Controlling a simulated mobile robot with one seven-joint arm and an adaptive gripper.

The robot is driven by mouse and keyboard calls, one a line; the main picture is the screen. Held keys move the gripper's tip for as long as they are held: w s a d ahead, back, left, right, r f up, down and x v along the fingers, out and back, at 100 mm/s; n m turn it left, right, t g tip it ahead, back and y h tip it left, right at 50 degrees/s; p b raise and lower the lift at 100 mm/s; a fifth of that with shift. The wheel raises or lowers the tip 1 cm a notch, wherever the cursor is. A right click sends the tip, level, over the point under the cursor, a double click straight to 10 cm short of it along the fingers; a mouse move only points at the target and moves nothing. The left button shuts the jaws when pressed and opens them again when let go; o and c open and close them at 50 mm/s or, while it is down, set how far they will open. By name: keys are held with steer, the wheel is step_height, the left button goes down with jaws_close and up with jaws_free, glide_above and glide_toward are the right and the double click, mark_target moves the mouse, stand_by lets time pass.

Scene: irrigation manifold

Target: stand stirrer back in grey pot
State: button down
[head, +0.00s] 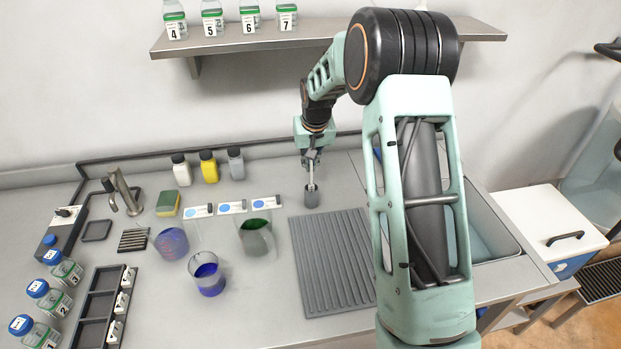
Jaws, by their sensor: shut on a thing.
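The grey pot (311,197) is a small dark cylinder standing on the counter behind the ribbed grey mat. The stirrer (312,176) is a thin pale rod held upright over the pot. Its lower end meets the pot's mouth in the picture; I cannot tell how far inside it is. My gripper (312,160) points down above the pot and is shut on the upper part of the stirrer. The stirrer's top is hidden by the fingers.
A ribbed mat (335,262) lies in front of the pot. Beakers with blue (208,279) and green (257,236) liquid stand to the left. Several capped bottles (208,166) stand at the back. A sink (485,225) is at right, partly behind my arm.

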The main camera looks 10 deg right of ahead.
mark_target(311, 168)
step_height(311, 168, down, 4)
steer(key=shift+r+p, duration=0.2)
steer(key=shift+p, duration=0.1)
steer(key=shift+f, duration=0.35)
steer(key=shift+f, duration=0.25)
steer(key=c, duration=2.1)
jaws_free()
steer(key=shift+r, duration=0.1)
